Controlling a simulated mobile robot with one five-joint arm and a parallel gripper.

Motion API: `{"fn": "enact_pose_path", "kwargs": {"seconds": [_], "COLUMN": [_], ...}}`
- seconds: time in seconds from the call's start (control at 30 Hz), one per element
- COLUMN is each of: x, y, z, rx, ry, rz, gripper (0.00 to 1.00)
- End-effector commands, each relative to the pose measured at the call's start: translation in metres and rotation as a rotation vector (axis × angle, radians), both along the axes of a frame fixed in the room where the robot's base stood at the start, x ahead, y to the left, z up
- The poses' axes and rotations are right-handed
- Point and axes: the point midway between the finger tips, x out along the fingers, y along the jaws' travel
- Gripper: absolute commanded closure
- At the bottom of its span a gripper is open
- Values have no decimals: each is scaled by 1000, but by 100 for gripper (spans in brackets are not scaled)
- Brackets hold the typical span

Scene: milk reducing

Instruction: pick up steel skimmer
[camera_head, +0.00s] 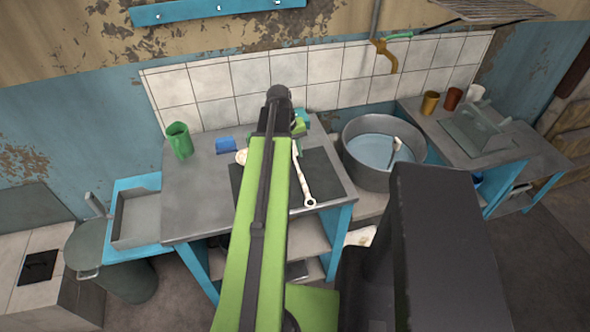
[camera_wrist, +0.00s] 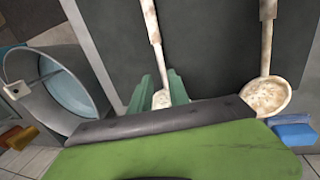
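Two pale long-handled utensils lie on a dark board; which is the steel skimmer is not certain. One, the likely skimmer (camera_head: 304,184), has a ring at its near handle end; its handle also shows in the wrist view (camera_wrist: 151,22). Its far end lies between the green fingers of my gripper (camera_wrist: 161,84), mostly hidden by them. The fingers stand apart on either side of it, and I see no clear grip. The other utensil (camera_wrist: 265,95) has a round shallow speckled bowl, right of the gripper in the wrist view; its bowl edge (camera_head: 241,157) shows left of my arm.
The grey table (camera_head: 196,205) also holds a green mug (camera_head: 179,140) and a blue block (camera_head: 226,145). A large metal basin (camera_head: 366,178) stands to the right. Several cups (camera_head: 452,98) stand on the right table. A tiled wall (camera_head: 250,78) closes the back.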

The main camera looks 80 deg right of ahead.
Motion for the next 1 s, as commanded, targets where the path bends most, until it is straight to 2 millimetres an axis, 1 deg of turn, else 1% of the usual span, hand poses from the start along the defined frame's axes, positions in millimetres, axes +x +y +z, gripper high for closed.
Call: {"fn": "enact_pose_path", "kwargs": {"seconds": [0.1, 0.17, 0.27, 0.4, 0.5, 0.73, 0.77, 0.9, 1.0], "x": [0, -1, -2, -5, -7, -8, -8, -8, -8], "y": [0, 0, 0, 0, -1, -1, -1, -1, -1], "z": [0, -4, -18, -43, -54, -51, -51, -51, -51], "rx": [0, 0, 0, 0, 0, 0, 0, 0, 0], "ry": [0, 0, 0, 0, 0, 0, 0, 0, 0], "rz": [0, 0, 0, -1, -1, -1, -1, -1, -1], "gripper": [78, 78, 78, 78, 78, 78, 81, 99, 100]}}
